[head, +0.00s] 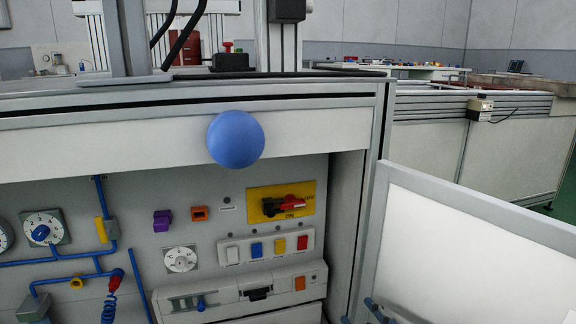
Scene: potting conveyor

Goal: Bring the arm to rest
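Neither of my grippers shows in the head view, and no arm of mine can be made out for sure. A large white and grey machine cabinet (80,137) fills the left and middle. A blue round ball or knob (236,139) shows in front of its upper white panel. Whether it touches the panel I cannot tell.
Under the panel is a control board with a red switch on a yellow plate (281,203), coloured push buttons (267,248), dials (181,260) and blue pipes. A white framed door (455,250) stands open at right. Behind it are a conveyor (480,103) and green floor (561,202).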

